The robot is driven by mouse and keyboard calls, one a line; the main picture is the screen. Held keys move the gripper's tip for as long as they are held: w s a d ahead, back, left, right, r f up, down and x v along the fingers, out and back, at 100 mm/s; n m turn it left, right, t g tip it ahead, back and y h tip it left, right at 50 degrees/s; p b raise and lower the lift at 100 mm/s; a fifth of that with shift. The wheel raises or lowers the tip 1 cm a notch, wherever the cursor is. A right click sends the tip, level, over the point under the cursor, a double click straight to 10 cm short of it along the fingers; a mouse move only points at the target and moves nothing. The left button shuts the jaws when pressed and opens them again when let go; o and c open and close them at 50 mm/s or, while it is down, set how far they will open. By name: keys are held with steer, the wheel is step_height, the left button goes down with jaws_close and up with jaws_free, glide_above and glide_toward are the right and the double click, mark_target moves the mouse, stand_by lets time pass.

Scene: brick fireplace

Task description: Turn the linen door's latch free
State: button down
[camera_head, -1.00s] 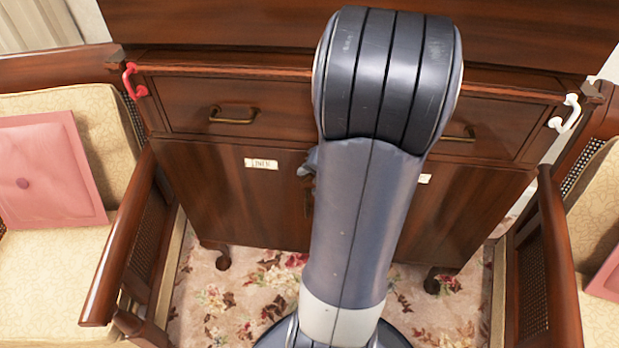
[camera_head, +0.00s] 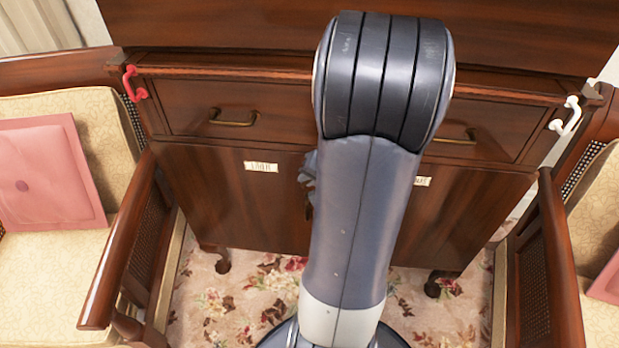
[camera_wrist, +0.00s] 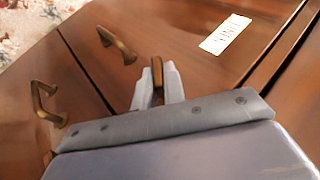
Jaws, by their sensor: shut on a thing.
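The linen door (camera_head: 225,200) is the left wooden door of the cabinet, with a white label (camera_head: 261,167) at its top. In the wrist view, the label (camera_wrist: 226,34) reads sideways on the linen door (camera_wrist: 180,30). My gripper (camera_wrist: 157,84) is shut on a small brown latch (camera_wrist: 157,70), with one grey finger on each side. A brass handle (camera_wrist: 117,45) is on the linen door beside the latch. In the head view my arm hides the latch; only a bit of my gripper (camera_head: 308,166) shows. The door looks closed.
A second labelled door (camera_head: 450,215) is on the right, with a brass handle (camera_wrist: 43,101). Drawers with brass pulls (camera_head: 234,117) run above. Cushioned armchairs (camera_head: 60,180) flank the cabinet. A red hook (camera_head: 133,83) and a white hook (camera_head: 567,117) are at its sides.

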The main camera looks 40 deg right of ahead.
steer(key=shift+f+b, duration=0.2)
steer(key=shift+b, duration=0.6)
steer(key=b, duration=0.2)
steer(key=t+y+b, duration=0.1)
steer(key=shift+s+d+f+b, duration=0.1)
steer(key=shift+f+b, duration=0.2)
steer(key=shift+b, duration=0.1)
steer(key=m+t+y+b, duration=0.1)
steer(key=t+b, duration=0.1)
steer(key=b, duration=0.2)
steer(key=m+t+y+b, duration=0.1)
steer(key=t+b, duration=0.2)
steer(key=b, duration=0.2)
steer(key=m+t+y+b, duration=0.1)
steer(key=t+b, duration=0.1)
steer(key=b, duration=0.2)
steer(key=shift+s+f+t+y, duration=0.15)
steer(key=shift+t+y, duration=0.15)
steer(key=shift+y, duration=0.1)
steer(key=shift+b, duration=0.4)
steer(key=c, duration=1.5)
jaws_free()
